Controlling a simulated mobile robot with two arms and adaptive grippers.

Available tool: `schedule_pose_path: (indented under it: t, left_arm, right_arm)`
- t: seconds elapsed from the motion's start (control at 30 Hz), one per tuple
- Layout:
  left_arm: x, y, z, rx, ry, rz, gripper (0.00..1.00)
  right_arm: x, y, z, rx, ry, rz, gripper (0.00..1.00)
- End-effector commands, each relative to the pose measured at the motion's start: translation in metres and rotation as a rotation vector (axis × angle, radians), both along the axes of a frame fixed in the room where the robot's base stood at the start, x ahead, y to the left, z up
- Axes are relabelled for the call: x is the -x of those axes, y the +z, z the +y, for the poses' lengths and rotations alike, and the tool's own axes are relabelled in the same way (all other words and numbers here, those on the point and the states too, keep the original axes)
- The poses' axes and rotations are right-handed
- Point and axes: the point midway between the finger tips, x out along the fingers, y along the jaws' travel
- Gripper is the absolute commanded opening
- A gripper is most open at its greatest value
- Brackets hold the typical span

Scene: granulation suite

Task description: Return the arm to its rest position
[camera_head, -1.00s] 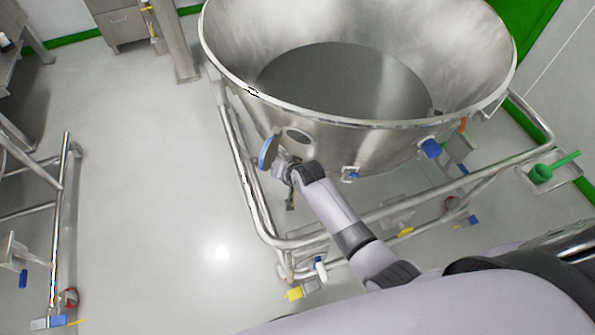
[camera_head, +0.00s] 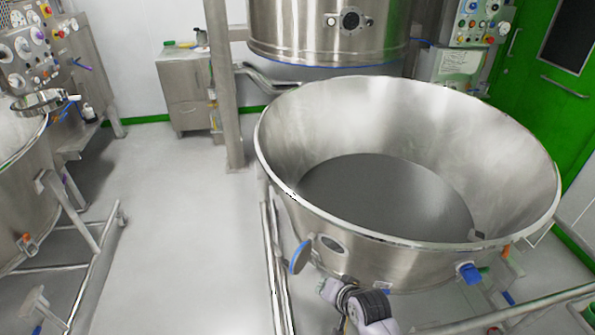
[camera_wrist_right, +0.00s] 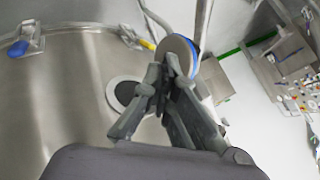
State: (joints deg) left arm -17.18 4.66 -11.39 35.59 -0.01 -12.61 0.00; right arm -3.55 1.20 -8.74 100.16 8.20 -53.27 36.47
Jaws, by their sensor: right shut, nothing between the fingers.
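My right gripper (camera_head: 343,312) is low in the head view, in front of the wall of the large steel bowl (camera_head: 300,220). In the right wrist view its fingers (camera_wrist_right: 163,85) are together with nothing between them. Just beyond the fingertips is a round port cover with a blue rim (camera_wrist_right: 180,55), which also shows in the head view (camera_head: 300,256). The cover stands swung out beside the round port (camera_wrist_right: 122,92) in the bowl wall. I cannot tell whether the fingers touch the cover. My left gripper is not in view.
The bowl sits on a tubular frame (camera_head: 272,262) close to my right arm. A blue clamp (camera_head: 469,273) juts from the bowl's right side. A steel vessel (camera_head: 330,30) hangs behind it. Another frame (camera_head: 95,270) stands at left. The floor (camera_head: 185,220) between is clear.

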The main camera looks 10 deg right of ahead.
Motion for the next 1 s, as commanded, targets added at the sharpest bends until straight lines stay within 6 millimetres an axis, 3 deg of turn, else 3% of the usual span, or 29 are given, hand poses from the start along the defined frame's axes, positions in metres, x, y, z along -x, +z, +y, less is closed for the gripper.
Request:
schedule_pose_path:
  t: [0.17,0.4,0.6,0.97,1.0]
  left_arm:
    - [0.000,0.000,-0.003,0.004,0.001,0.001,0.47]
    - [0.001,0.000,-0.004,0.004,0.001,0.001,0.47]
    - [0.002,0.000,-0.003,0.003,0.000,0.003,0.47]
    - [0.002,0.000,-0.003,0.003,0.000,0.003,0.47]
    - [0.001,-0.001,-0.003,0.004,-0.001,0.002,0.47]
  right_arm:
    - [0.019,-0.001,-0.006,0.046,0.035,0.021,0.00]
    - [0.117,0.011,-0.034,0.281,0.247,0.138,0.00]
    - [0.176,0.027,-0.050,0.407,0.386,0.215,0.00]
    - [0.254,0.060,-0.071,0.548,0.578,0.323,0.00]
    - [0.251,0.050,-0.071,0.547,0.581,0.327,0.00]
